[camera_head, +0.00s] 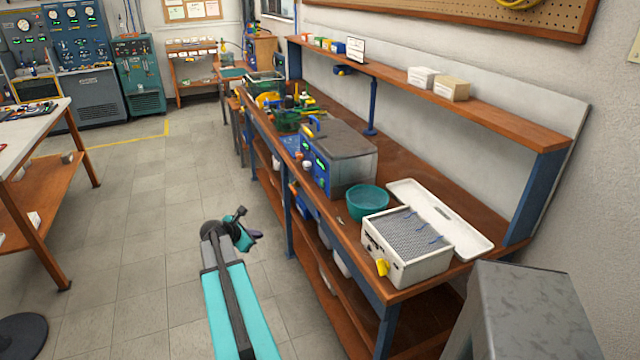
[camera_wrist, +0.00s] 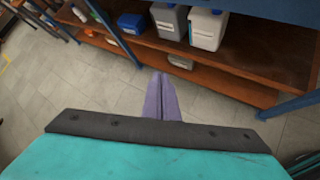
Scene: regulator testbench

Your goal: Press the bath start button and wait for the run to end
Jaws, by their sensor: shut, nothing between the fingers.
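A grey box-shaped unit with a lid (camera_head: 345,142) stands on the workbench and looks like the bath. Its blue front panel (camera_head: 318,170) has green-lit displays and faces left, toward the aisle. The start button is too small to single out. My gripper (camera_head: 256,235) is over the floor in front of the bench, to the left of and below the unit, touching nothing. In the wrist view its purple fingers (camera_wrist: 160,85) are closed together and empty, and they point toward the lower shelf.
The workbench (camera_head: 388,205) also carries a teal bowl (camera_head: 367,203) and a white box with a grey mesh top (camera_head: 405,250).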

